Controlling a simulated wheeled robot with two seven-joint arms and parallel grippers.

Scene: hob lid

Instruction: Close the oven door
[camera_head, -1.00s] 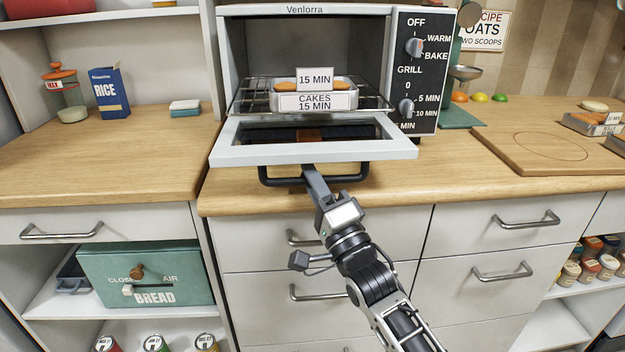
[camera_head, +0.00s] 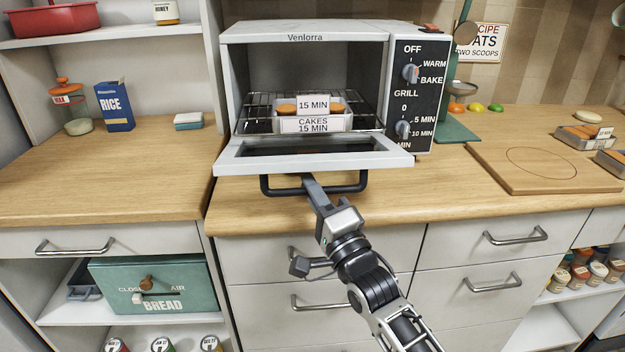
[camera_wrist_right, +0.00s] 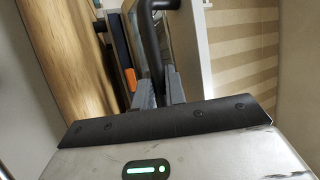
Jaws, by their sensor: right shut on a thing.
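The white oven (camera_head: 305,38) stands on the wooden counter. Its door (camera_head: 230,162) is hinged down and lies open, sloping toward me, with a dark window. A dark bar handle (camera_head: 345,188) runs along its front edge. My right gripper (camera_head: 309,182) is shut on the handle, left of its middle; in the wrist view its fingers (camera_wrist_right: 160,88) reach the dark handle (camera_wrist_right: 150,30). A tray of cakes (camera_head: 345,121) with "CAKES 15 MIN" and "15 MIN" labels sits on the wire rack inside. My left gripper is not in view.
The oven's control panel (camera_head: 415,95) is to the right of the cavity. A wooden board (camera_head: 500,165) and small trays (camera_head: 590,137) lie on the right counter. A rice box (camera_head: 115,106) and a jar (camera_head: 75,110) stand on the left. Drawers with handles (camera_head: 515,236) are below.

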